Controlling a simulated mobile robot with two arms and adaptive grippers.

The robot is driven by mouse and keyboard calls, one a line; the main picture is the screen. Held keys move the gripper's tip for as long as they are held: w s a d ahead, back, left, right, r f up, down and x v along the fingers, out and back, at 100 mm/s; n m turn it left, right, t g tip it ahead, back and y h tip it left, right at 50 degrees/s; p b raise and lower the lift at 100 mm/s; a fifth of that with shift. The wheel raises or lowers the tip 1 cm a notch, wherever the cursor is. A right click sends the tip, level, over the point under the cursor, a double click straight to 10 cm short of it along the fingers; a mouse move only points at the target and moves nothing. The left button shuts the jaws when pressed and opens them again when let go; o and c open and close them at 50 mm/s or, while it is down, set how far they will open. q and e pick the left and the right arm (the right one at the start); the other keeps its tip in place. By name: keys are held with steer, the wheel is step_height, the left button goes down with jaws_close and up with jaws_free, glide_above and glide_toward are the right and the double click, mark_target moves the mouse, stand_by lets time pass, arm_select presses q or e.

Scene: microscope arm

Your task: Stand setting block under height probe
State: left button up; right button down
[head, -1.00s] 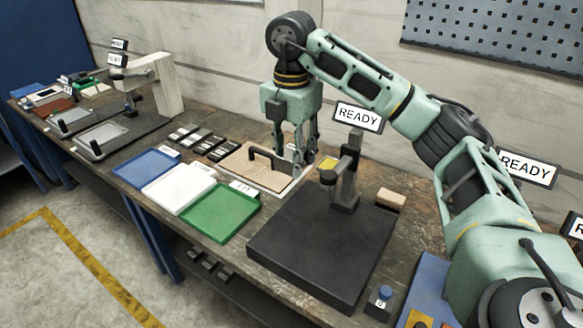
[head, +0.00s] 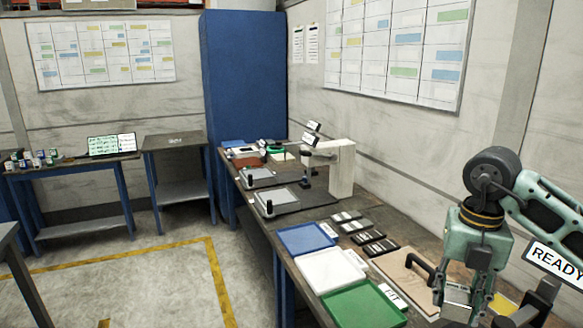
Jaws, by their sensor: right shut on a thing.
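My right gripper (head: 468,292) hangs down at the lower right of the head view. It is shut on a pale grey metallic block, which looks like the setting block (head: 456,303); the picture's bottom edge and the fingers hide part of it. The block is near the tan board with a black handle (head: 402,270). At the bottom right corner, to the right of the gripper, the dark height probe stand (head: 541,296) shows only in part. Its probe and base are cut off. My left gripper is out of view.
Blue (head: 306,237), white (head: 330,270) and green (head: 362,306) trays lie along the bench's left side. A white column (head: 342,165) stands farther back. Open floor lies left of the bench.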

steer(key=s+a+f+m, duration=0.5)
steer(key=s+m, duration=0.1)
steer(key=m, duration=0.9)
steer(key=s+a+f+m, duration=0.6)
steer(key=s+m, duration=0.1)
steer(key=m, duration=0.9)
steer(key=shift+s+f, duration=0.15)
